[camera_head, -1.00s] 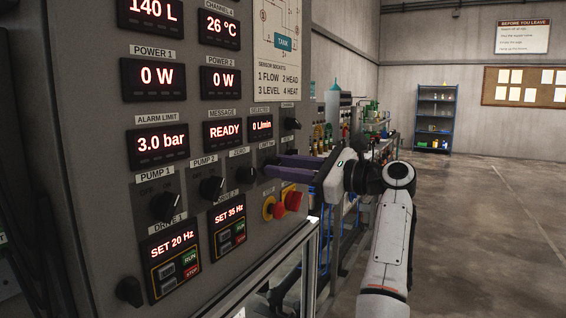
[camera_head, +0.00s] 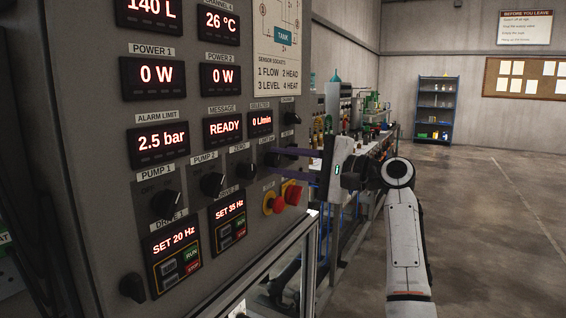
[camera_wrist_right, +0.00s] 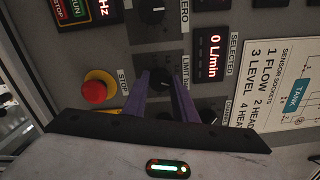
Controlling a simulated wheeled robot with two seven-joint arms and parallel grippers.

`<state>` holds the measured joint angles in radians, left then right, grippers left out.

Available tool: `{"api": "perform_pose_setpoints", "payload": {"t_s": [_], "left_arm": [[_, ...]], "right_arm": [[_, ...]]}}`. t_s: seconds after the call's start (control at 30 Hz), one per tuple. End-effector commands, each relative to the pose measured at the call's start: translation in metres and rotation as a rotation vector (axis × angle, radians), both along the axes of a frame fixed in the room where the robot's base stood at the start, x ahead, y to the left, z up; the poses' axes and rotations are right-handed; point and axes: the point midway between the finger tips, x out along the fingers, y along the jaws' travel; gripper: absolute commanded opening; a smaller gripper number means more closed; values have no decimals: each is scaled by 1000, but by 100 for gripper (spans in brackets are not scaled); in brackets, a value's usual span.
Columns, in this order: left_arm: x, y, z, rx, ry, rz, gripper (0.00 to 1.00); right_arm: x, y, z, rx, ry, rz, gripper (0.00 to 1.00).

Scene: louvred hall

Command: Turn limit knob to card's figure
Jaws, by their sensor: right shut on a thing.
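The limit knob (camera_head: 271,159) is a dark knob on the grey control panel (camera_head: 95,120), at the right of the row of knobs. My right gripper (camera_head: 279,162) has its purple fingers around it and is shut on it. In the right wrist view the knob (camera_wrist_right: 160,80) shows between the two fingertips, with its "LIMIT" label beside it. The alarm limit display (camera_head: 158,143) reads 2.5 bar. I cannot make out a card with a limit figure. My left gripper is out of view.
The zero knob (camera_head: 243,171) and pump 2 knob (camera_head: 212,184) sit left of the limit knob. The red stop button (camera_head: 292,194) is just below my right gripper. Another dark knob (camera_head: 291,118) is above it. Open floor (camera_head: 490,220) lies to the right.

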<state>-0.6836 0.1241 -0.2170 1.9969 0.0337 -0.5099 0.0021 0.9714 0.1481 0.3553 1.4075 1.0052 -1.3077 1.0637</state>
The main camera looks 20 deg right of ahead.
Motion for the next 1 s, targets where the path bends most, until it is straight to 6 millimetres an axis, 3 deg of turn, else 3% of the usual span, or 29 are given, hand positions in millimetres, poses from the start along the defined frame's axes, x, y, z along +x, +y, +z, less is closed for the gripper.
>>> {"api": "perform_pose_setpoints", "payload": {"t_s": [1.0], "left_arm": [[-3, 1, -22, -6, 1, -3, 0]], "right_arm": [[0, 0, -4, -766, -589, 4, 3]]}}
